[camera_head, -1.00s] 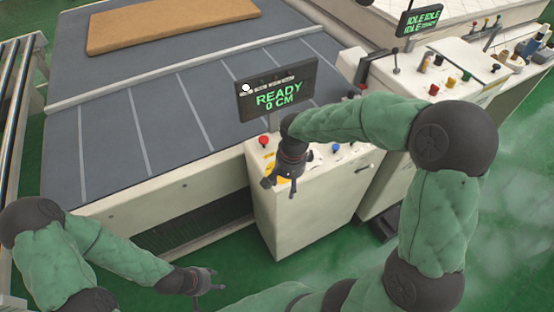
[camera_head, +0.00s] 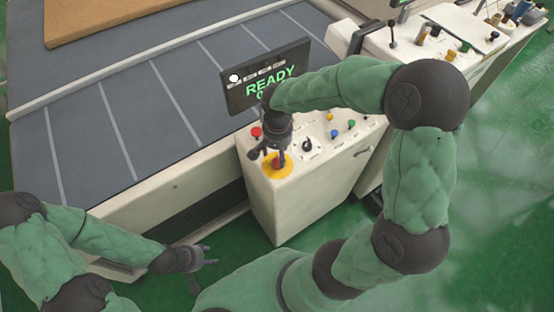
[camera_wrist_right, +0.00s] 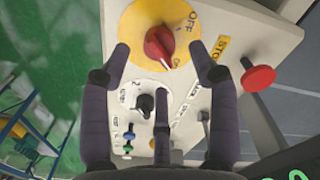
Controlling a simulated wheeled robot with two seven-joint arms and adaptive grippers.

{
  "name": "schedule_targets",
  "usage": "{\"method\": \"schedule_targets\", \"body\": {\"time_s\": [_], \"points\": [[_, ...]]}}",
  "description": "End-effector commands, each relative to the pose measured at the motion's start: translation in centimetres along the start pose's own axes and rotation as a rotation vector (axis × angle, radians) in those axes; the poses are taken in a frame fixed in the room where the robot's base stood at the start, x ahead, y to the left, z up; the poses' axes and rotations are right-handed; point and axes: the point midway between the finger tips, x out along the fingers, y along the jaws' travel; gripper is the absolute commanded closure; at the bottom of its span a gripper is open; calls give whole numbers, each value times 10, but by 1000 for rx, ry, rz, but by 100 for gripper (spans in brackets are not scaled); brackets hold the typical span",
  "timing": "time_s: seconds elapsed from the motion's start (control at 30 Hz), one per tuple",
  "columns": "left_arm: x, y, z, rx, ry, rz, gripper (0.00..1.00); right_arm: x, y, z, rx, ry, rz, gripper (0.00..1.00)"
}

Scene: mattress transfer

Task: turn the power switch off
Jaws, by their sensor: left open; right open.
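The power switch is a red rotary knob (camera_wrist_right: 159,45) on a round yellow plate (camera_wrist_right: 178,22) marked OFF in the right wrist view. In the head view the yellow plate (camera_head: 284,170) is at the near left of the control panel top. My right gripper (camera_head: 265,156) hangs above the plate, open, partly covering the knob. In the wrist view its two fingers (camera_wrist_right: 165,62) sit either side of the knob's lower part, and I cannot tell whether they touch it. My left gripper (camera_head: 203,272) is open and empty, low beside the machine.
A red STOP button (camera_wrist_right: 258,78) is close to the right finger. A black selector knob (camera_wrist_right: 146,104) and small coloured buttons share the panel. A display reading READY (camera_head: 265,80) stands behind the gripper. A conveyor bed (camera_head: 110,110) stretches left, carrying a brown mattress (camera_head: 95,15).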

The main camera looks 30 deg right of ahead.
Motion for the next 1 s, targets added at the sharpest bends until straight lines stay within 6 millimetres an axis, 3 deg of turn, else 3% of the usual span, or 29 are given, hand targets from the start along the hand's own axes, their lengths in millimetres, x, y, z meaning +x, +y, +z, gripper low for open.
{"method": "schedule_targets", "body": {"time_s": [0.1,0.3,0.67,0.9,1.0], "points": [[5,-2,0,0,0,0,50,21,0,1,0,-2,1,39],[9,-3,0,0,0,0,50,39,0,0,0,-1,1,39],[9,-3,0,0,0,0,50,43,0,0,0,1,-1,39],[9,-3,-1,0,1,0,50,43,0,0,0,1,-1,96],[9,-3,-1,0,1,0,50,43,0,0,-1,0,0,96]]}}
